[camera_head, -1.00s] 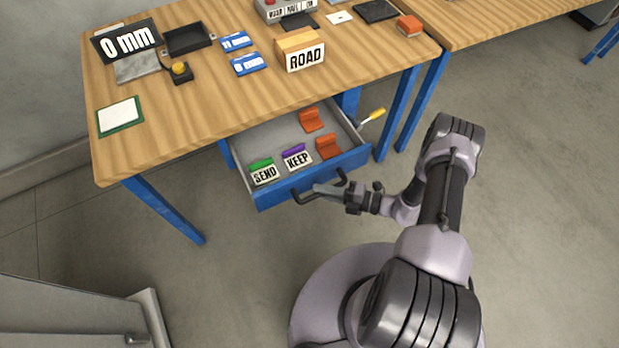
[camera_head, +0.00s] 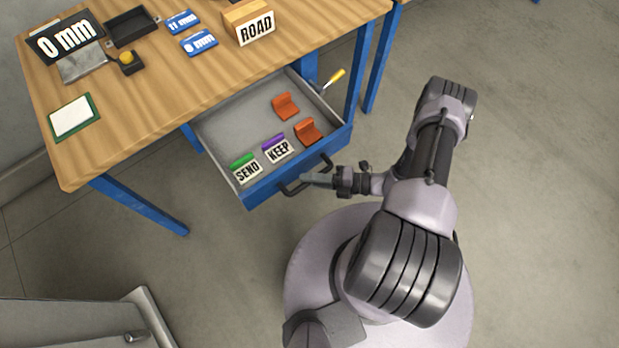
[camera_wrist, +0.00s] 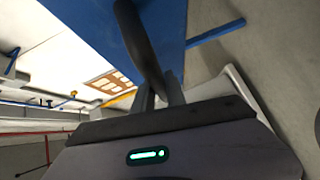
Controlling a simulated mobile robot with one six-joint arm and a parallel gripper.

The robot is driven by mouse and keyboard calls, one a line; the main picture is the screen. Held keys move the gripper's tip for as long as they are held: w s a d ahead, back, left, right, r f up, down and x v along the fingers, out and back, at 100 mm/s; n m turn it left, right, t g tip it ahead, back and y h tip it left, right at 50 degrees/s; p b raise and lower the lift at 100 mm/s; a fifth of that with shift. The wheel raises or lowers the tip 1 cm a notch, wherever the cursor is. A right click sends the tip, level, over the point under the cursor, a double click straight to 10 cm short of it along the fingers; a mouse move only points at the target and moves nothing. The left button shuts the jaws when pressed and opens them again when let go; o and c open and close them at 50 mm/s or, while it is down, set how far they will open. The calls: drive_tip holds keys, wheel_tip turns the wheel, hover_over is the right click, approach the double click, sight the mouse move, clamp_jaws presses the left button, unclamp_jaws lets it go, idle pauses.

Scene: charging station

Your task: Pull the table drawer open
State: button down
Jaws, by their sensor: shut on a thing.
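The table drawer (camera_head: 222,130) is blue-fronted with a grey inside and stands well out from under the wooden table (camera_head: 215,78). Its dark bar handle (camera_head: 292,191) is on the blue front, which also shows in the wrist view (camera_wrist: 95,25). My gripper (camera_head: 308,181) is shut on the handle. In the wrist view the dark handle (camera_wrist: 138,42) runs down between the fingers of my gripper (camera_wrist: 160,92). Part of the handle is hidden by the fingers.
A yellow-handled tool (camera_head: 333,78) is at the drawer's right side. A grey cabinet (camera_head: 75,315) stands at the lower left. Floor (camera_head: 540,200) on the right is clear.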

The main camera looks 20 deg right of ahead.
drive_tip(key=c, duration=1.4)
unclamp_jaws()
drive_tip(key=shift+o, duration=0.2)
drive_tip(key=p+v, duration=0.2)
drive_tip(key=v, duration=1.5)
drive_tip(key=shift+s+d, duration=0.15)
drive_tip(key=shift+s, duration=0.05)
